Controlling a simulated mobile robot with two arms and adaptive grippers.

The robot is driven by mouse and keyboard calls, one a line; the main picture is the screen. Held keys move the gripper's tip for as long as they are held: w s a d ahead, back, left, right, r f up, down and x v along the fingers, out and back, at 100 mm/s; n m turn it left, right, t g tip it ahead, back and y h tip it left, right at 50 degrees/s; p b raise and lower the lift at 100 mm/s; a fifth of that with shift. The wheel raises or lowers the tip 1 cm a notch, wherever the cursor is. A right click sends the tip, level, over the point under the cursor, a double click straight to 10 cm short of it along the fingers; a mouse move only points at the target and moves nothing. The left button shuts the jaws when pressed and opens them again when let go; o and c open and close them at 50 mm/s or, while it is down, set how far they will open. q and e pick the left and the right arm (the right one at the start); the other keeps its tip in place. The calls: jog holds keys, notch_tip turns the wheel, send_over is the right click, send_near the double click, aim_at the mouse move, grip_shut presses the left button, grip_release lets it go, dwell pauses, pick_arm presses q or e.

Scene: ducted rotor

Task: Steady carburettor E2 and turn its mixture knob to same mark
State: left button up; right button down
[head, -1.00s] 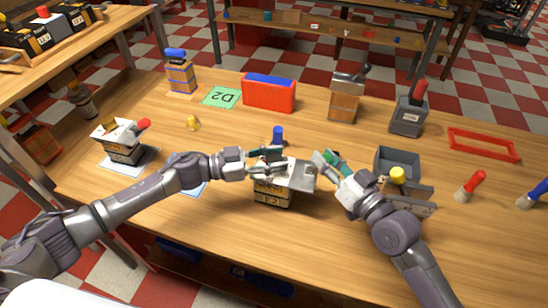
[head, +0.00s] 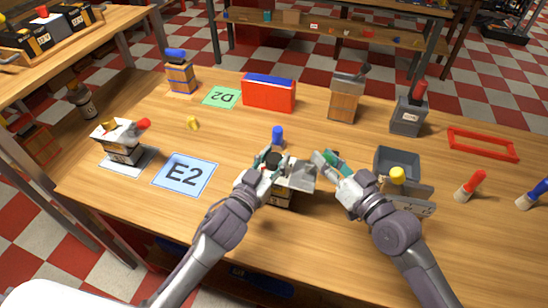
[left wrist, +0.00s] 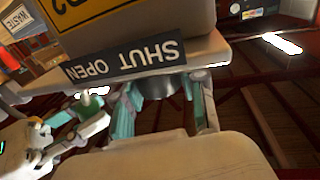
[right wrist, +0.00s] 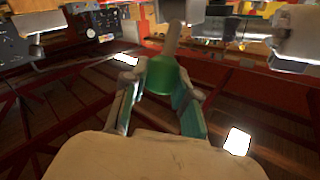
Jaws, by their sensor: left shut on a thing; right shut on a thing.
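Carburettor E2 (head: 305,176) stands upright near the front middle of the table, partly hidden by my arms. My left gripper (head: 270,163) is at its left side. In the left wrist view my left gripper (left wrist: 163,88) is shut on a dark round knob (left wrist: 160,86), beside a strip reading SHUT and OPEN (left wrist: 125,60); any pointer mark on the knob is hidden. My right gripper (head: 325,163) is at the carburettor's right side. In the right wrist view my right gripper (right wrist: 160,85) is shut on a green ball (right wrist: 160,75) at the end of a pale rod.
A blue E2 card (head: 185,175) lies clear at the left. A blue-topped piece (head: 278,136) stands just behind the carburettor. A grey bin (head: 397,160) with a yellow-topped thing is close to my right gripper.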

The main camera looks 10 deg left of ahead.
aim_at(272, 165)
pick_arm(q)
jog(key=shift+r+n+t+y, duration=0.15)
jog(key=shift+n+t+y, duration=0.35)
jog(key=shift+n+y, duration=0.9)
jog(key=shift+y, duration=0.4)
jog(key=o, duration=1.2)
jog(key=shift+s, duration=0.15)
jog(key=shift+s+f, duration=0.2)
jog(key=shift+s, duration=0.15)
jog(key=s, duration=0.6)
jog(key=shift+s+a+r, duration=0.1)
jog(key=shift+s+a, duration=0.15)
jog(key=shift+a, duration=0.1)
